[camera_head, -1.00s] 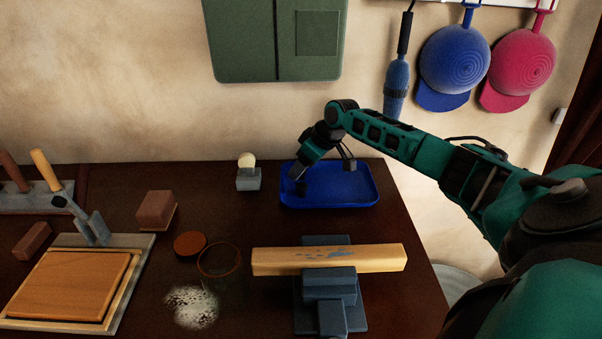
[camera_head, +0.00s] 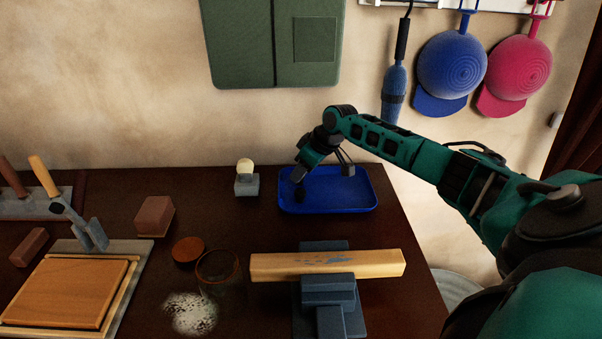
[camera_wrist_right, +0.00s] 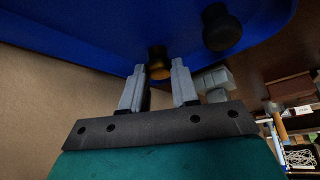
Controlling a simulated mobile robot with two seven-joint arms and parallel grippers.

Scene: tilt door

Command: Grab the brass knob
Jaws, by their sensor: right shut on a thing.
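The brass knob (camera_wrist_right: 159,66) shows in the right wrist view between the two grey fingertips, partly hidden by them. My right gripper (camera_wrist_right: 159,80) is shut on it. In the head view my right gripper (camera_head: 298,178) reaches down over the left part of the blue tray (camera_head: 362,202). The brass knob cannot be made out in the head view. A dark round knob (camera_wrist_right: 221,28) lies in the tray beside the held one, apart from the fingers. My left gripper is in neither view.
A small pale-topped grey block (camera_head: 246,185) stands left of the tray. A wooden bar (camera_head: 327,265) rests on a blue-grey vise (camera_head: 327,292) in front. A brick-like block (camera_head: 154,216) and round dishes (camera_head: 188,250) stand further left. The wall is close behind.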

